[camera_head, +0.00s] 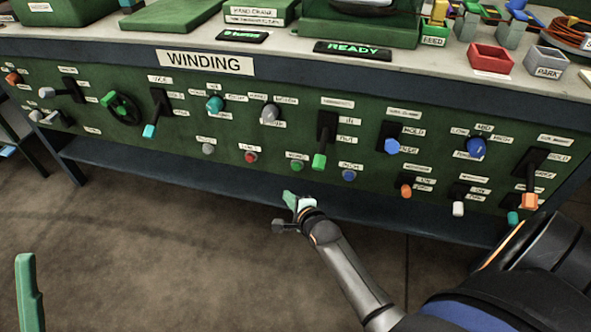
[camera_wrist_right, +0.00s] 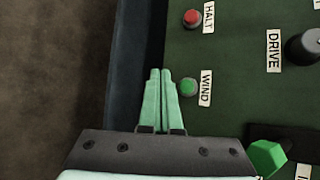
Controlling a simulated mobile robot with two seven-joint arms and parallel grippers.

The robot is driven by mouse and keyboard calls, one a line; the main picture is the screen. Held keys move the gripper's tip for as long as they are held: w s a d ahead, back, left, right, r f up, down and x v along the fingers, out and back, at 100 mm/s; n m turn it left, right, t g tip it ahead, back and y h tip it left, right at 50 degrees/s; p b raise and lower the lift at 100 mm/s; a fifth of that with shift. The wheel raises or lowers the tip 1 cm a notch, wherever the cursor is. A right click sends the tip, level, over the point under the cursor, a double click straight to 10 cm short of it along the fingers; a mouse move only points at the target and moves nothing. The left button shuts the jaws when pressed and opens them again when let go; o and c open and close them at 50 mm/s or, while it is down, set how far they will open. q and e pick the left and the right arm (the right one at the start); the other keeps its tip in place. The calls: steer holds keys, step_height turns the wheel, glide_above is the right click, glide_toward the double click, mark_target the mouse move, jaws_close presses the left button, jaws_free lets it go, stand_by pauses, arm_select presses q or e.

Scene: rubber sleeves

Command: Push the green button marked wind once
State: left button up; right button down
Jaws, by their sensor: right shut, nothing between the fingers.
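The green wind button (camera_head: 297,166) sits low on the front of the green panel, right of the red halt button (camera_head: 250,157). In the right wrist view the button (camera_wrist_right: 188,86) lies just right of my fingertips, with its WIND label (camera_wrist_right: 206,88) beside it. My right gripper (camera_head: 288,196) is below the button in the head view; its two green fingers (camera_wrist_right: 160,74) are shut together with nothing between them. The fingers look apart from the button. Only one green finger of my left gripper (camera_head: 26,270) shows at the lower left.
A lever with a green knob (camera_head: 319,161) and a blue button (camera_head: 349,175) are close right of the wind button. The grey drive knob (camera_head: 270,113) is above. A dark blue shelf (camera_head: 200,182) runs below the panel. Open floor lies in front.

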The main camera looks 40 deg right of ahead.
mark_target(296, 167)
arm_select(q)
steer(key=shift+n, duration=0.3)
steer(key=f+b, duration=0.1)
steer(key=f, duration=0.1)
steer(key=f+b, duration=0.2)
steer(key=shift+w+d+f, duration=0.1)
steer(key=shift+d, duration=0.1)
arm_select(e)
steer(key=w+d, duration=0.5)
steer(key=d, duration=0.1)
stand_by(1.2)
steer(key=shift+w+d, duration=0.25)
